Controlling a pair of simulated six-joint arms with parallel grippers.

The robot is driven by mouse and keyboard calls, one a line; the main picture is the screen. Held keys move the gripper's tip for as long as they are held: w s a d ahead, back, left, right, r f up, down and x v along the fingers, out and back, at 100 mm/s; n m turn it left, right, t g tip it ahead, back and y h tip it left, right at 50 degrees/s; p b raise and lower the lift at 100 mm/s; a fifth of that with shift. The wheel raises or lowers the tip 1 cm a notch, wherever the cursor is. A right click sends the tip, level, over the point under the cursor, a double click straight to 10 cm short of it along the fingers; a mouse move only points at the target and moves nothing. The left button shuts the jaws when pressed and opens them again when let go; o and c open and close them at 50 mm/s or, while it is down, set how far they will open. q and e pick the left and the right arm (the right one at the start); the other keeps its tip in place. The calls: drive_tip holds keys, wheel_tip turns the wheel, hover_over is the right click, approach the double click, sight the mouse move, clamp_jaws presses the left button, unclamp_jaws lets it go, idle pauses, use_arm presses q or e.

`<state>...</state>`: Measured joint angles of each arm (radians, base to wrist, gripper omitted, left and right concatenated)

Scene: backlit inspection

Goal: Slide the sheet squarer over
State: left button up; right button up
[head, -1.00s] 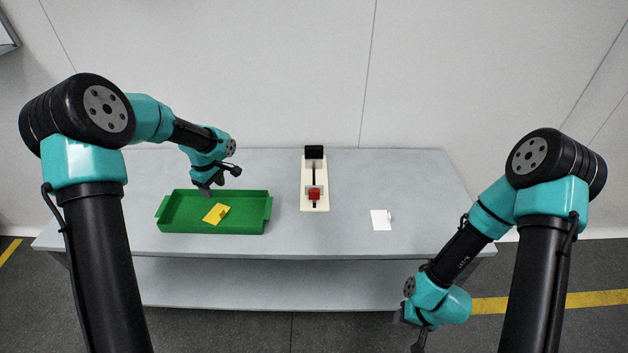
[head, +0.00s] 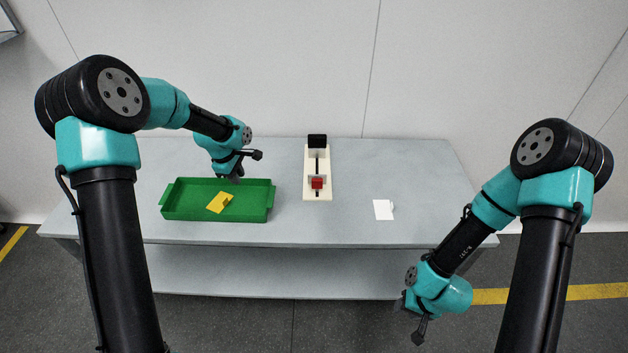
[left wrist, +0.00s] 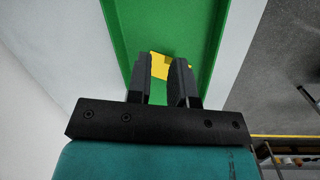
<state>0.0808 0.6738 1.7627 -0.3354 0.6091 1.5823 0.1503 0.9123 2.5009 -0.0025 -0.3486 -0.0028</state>
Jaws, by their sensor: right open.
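No part is labelled, so I cannot tell for certain which one is the sheet squarer. A cream base (head: 326,186) with a dark slot carries a red block (head: 317,183) near its front end and a black block (head: 317,141) at its back. A yellow piece (head: 219,203) with a raised tab lies in the green tray (head: 170,208); it also shows in the left wrist view (left wrist: 158,60). My left gripper (head: 236,173) is above the tray's back edge, fingers apart and empty. My right gripper (head: 401,304) is open, low in front of the table.
A white piece (head: 383,210) with a small upright tab lies on the right of the grey table (head: 420,175). The table is clear between the cream base and the white piece. The wall stands behind the table.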

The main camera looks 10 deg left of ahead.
use_arm(q)
drive_tip(key=d+n+t, duration=0.1)
drive_tip(key=d, duration=0.3)
drive_tip(key=w+d+n+t+h, duration=0.1)
drive_tip(key=d+n, duration=0.1)
drive_tip(key=d, duration=0.2)
drive_tip(key=d+n+h, duration=0.1)
drive_tip(key=d, duration=0.3)
drive_tip(key=shift+w+d+n+t, duration=0.1)
drive_tip(key=shift+w+n+t, duration=0.2)
drive_tip(key=shift+t, duration=0.1)
clamp_jaws()
drive_tip(key=s+d+n+t+y, duration=0.2)
drive_tip(key=s+d+n, duration=0.2)
drive_tip(key=d+n, duration=0.3)
drive_tip(key=s+d+r+n+t+y, duration=0.1)
drive_tip(key=s+d+n+t+y, duration=0.1)
drive_tip(key=d+n, duration=0.4)
drive_tip(key=shift+s+d+n+t+y, duration=0.4)
drive_tip(key=shift+s+n+y, duration=0.45)
drive_tip(key=shift+n, duration=1.35)
